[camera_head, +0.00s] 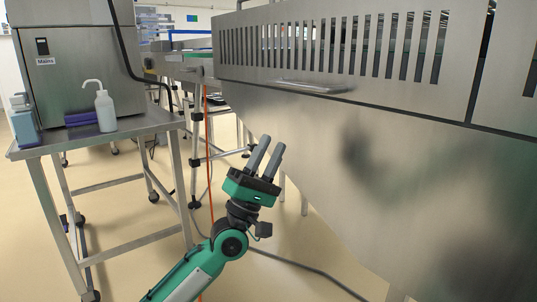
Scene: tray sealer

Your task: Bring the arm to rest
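My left arm comes in from the lower left of the head view, and its green and grey gripper (266,158) is raised near the middle. Its two grey fingers point up and a little to the right. They stand apart with a gap between them, and nothing is held. The gripper appears in front of the lower steel body of the large machine (420,180); I cannot tell how far it is from that surface. My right gripper does not show.
A steel table (95,143) on the left bears a white pump bottle (105,110), a blue-grey bottle (24,122) and a steel box machine (75,65). The large machine has a handle (312,87). An orange cable (208,150) hangs behind. A dark cable (310,268) lies on the floor.

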